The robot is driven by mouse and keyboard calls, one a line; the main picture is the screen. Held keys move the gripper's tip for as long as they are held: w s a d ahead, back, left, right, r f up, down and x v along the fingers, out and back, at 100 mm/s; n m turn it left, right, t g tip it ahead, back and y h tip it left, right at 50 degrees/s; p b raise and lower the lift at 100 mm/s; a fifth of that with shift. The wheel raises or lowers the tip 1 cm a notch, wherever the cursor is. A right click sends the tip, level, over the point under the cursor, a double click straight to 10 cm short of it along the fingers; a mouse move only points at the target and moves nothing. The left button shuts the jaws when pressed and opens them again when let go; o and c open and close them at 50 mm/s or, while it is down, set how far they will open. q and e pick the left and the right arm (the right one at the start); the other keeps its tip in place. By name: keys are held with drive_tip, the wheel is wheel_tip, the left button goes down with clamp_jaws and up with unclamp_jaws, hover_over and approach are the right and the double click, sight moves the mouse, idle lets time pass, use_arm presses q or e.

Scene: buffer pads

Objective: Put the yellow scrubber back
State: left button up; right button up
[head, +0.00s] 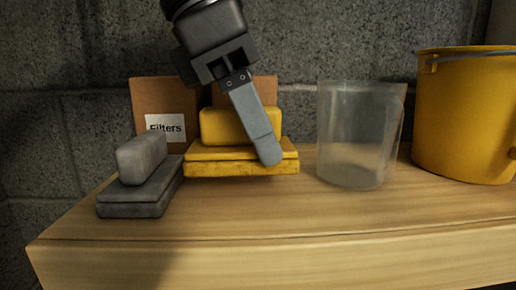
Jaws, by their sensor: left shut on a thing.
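The yellow scrubber (222,127), a flat pad with a block handle on top, is at the middle of the wooden shelf in the head view. My left gripper (264,146) reaches down from above and is shut on the scrubber, with one finger across the front of its right half. The other finger is hidden. The scrubber looks level; I cannot tell whether its underside touches the shelf. My right gripper is not in view.
A grey scrubber (142,158) lies to the left on the wooden shelf (260,215). A cardboard box labelled "Filters" (150,97) stands behind. A clear container (355,140) and a yellow bucket (465,115) stand to the right. The shelf's front strip is clear.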

use_arm(q)
wheel_tip(320, 180, down, 2)
drive_tip(key=shift+f, duration=0.15)
drive_tip(key=shift+w+a+f, duration=0.15)
drive_tip(key=shift+w+f, duration=0.1)
drive_tip(key=o, duration=1.1)
drive_tip(key=shift+s+d, duration=0.2)
drive_tip(key=shift+s, duration=0.05)
drive_tip(key=shift+o, duration=1)
drive_tip(key=shift+w+a, duration=0.1)
drive_tip(key=shift+w, duration=0.05)
